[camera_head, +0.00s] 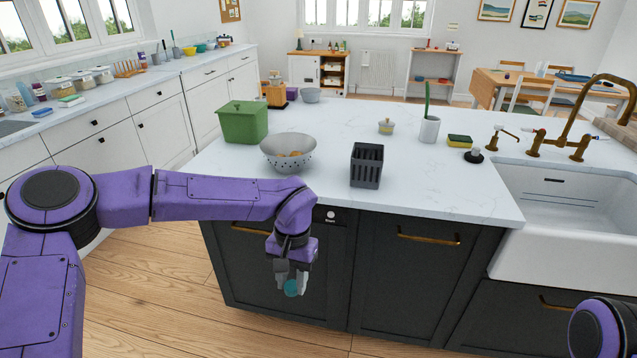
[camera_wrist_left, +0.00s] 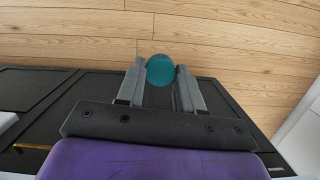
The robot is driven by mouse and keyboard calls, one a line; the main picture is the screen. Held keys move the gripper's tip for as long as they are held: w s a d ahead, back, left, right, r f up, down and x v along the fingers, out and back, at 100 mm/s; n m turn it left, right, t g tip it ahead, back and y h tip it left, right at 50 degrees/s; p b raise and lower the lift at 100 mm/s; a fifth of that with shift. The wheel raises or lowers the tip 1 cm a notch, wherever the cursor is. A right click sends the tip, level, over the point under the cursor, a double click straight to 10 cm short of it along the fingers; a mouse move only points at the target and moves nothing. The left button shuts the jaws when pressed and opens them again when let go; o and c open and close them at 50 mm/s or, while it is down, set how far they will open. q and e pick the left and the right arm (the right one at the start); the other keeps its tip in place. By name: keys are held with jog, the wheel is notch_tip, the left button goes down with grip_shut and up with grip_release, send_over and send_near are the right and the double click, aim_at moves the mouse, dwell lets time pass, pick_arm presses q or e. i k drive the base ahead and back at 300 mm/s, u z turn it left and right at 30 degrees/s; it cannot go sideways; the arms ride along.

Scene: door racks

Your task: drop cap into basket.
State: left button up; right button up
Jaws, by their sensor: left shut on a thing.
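The cap is a small round teal piece (camera_head: 291,288), held at the tips of my left gripper (camera_head: 290,280) in front of the dark island cabinets. In the left wrist view the cap (camera_wrist_left: 160,70) sits between the two grey fingers of the left gripper (camera_wrist_left: 160,78), with wood floor beyond it.
The white island top (camera_head: 440,185) has its front edge above my left gripper. A green box (camera_head: 243,122), a white cup (camera_head: 429,129), a yellow sponge (camera_head: 459,141) and a sink (camera_head: 560,205) are on or in it.

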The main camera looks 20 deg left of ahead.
aim_at(360, 180)
jog(key=u, duration=0.35)
jog(key=k, duration=0.75)
jog(key=z, duration=0.7)
jog(key=i, duration=1.5)
jog(key=u, duration=0.3)
